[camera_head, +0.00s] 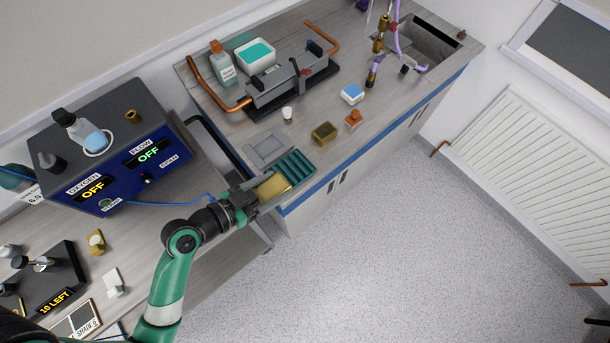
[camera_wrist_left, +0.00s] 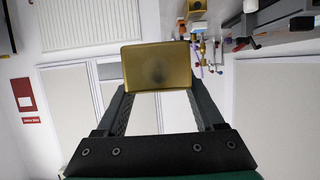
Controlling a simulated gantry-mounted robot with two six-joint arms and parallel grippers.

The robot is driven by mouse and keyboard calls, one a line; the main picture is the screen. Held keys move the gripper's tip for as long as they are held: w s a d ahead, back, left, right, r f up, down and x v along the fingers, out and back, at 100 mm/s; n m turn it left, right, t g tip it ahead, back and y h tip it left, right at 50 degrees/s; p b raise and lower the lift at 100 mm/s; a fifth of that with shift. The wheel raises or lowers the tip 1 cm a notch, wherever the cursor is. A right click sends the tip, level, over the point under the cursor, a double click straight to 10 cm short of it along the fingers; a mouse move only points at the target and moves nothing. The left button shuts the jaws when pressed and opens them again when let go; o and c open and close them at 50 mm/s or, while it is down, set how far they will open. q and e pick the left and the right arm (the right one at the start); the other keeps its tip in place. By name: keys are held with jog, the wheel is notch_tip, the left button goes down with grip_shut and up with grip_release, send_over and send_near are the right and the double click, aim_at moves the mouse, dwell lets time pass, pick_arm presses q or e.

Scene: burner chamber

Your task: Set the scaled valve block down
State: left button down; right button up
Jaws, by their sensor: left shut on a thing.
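My left gripper (camera_head: 258,190) is shut on a brass valve block (camera_head: 273,186), at the near edge of the bench by a green ribbed tray (camera_head: 295,167). In the left wrist view the block (camera_wrist_left: 158,66) sits between the two fingers, with a dark patch on its face. I cannot tell whether the block touches the bench or the tray. A second brass block (camera_head: 325,132) with a dark top stands on the bench, apart from the gripper. My right gripper is not in view.
A grey square plate (camera_head: 268,148) lies behind the ribbed tray. A small white-capped pot (camera_head: 287,115), an orange-brown piece (camera_head: 353,118) and a blue-topped box (camera_head: 352,94) stand farther off. A grey fixture with copper pipes (camera_head: 280,85) fills the back. The floor at right is clear.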

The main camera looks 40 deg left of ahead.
pick_arm(q)
jog(key=shift+s+d+f, duration=0.3)
jog(key=shift+d+f, duration=0.1)
jog(key=shift+a, duration=0.2)
jog(key=w+a+f+b, duration=0.1)
jog(key=w+a+f, duration=0.1)
jog(key=w+f, duration=0.1)
jog(key=w+a+f+b, duration=0.1)
jog(key=w+a+f, duration=0.1)
jog(key=w+f, duration=0.1)
jog(key=w+a+f+b, duration=0.1)
jog(key=w+a+f, duration=0.1)
jog(key=w, duration=0.3)
jog(key=shift+w+a+f, duration=0.15)
jog(key=shift+w+f, duration=0.15)
jog(key=shift+f, duration=0.15)
jog(key=shift+w+a+f, duration=0.1)
jog(key=shift+w+f, duration=0.1)
jog(key=shift+w, duration=0.05)
jog(key=shift+w+f+b, duration=0.15)
jog(key=shift+f+b, duration=0.15)
jog(key=shift+b, duration=0.1)
notch_tip(320, 180, down, 3)
jog(key=shift+a+f+b, duration=0.1)
jog(key=shift+b, duration=0.35)
jog(key=shift+w, duration=0.1)
